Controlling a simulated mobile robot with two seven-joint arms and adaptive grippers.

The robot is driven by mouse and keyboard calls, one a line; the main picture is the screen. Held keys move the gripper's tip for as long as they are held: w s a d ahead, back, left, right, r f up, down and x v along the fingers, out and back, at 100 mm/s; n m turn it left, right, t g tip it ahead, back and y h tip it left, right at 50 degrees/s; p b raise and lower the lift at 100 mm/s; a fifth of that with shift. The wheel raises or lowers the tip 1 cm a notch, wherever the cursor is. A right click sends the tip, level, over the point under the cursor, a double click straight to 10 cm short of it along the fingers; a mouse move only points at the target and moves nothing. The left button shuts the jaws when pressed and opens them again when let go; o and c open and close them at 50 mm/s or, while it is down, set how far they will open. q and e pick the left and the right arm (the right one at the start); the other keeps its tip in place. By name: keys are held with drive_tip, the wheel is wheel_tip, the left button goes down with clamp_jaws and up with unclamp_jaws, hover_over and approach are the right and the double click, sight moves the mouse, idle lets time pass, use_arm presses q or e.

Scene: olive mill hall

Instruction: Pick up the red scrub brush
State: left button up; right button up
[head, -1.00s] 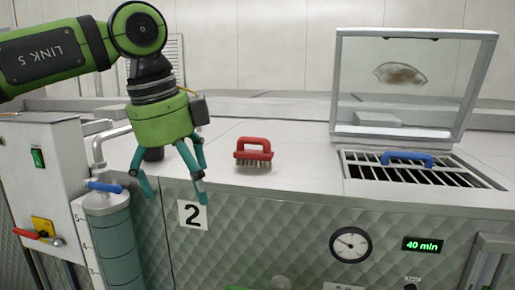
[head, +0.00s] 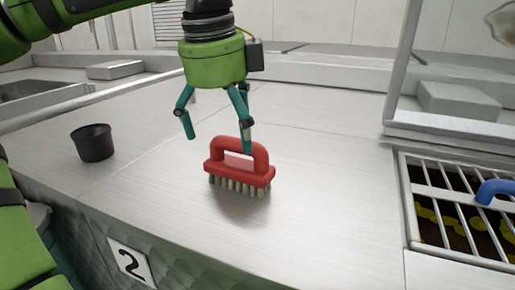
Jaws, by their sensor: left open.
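The red scrub brush (head: 240,170) stands upright on the metal counter in the middle of the head view, bristles down and loop handle up. My left gripper (head: 218,143) points downward above and just behind or over the brush, fingers spread and empty. Its right finger overlaps the handle's right part in the picture; I cannot tell whether it touches. My right gripper is not in view.
A black cup (head: 92,142) stands on the counter to the left. At right is an opening with a metal grate (head: 450,213) and a blue handle (head: 495,190), below a raised clear lid (head: 455,60). The counter around the brush is clear.

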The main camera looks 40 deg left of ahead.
sight(232, 167)
use_arm(q)
drive_tip(key=shift+w+f, duration=0.1)
drive_tip(key=shift+f, duration=0.1)
drive_tip(key=shift+s+d+f+p, duration=0.15)
drive_tip(key=shift+s+f+p, duration=0.15)
drive_tip(key=shift+f, duration=0.2)
drive_tip(key=shift+s+d+f+p, duration=0.1)
drive_tip(key=shift+s+f+p, duration=0.05)
drive_tip(key=shift+f+p, duration=0.3)
drive_tip(key=f, duration=0.1)
drive_tip(key=f+p, duration=0.1)
drive_tip(key=f, duration=0.1)
drive_tip(key=shift+w+f, duration=0.25)
drive_tip(key=shift+w, duration=0.05)
drive_tip(key=shift+w+a+f+p, duration=0.1)
drive_tip(key=shift+w+f+p, duration=0.1)
drive_tip(key=shift+f+p, duration=0.15)
drive_tip(key=shift+f, duration=0.15)
drive_tip(key=shift+s, duration=0.1)
drive_tip(key=c, duration=1.3)
drive_tip(key=shift+c, duration=0.2)
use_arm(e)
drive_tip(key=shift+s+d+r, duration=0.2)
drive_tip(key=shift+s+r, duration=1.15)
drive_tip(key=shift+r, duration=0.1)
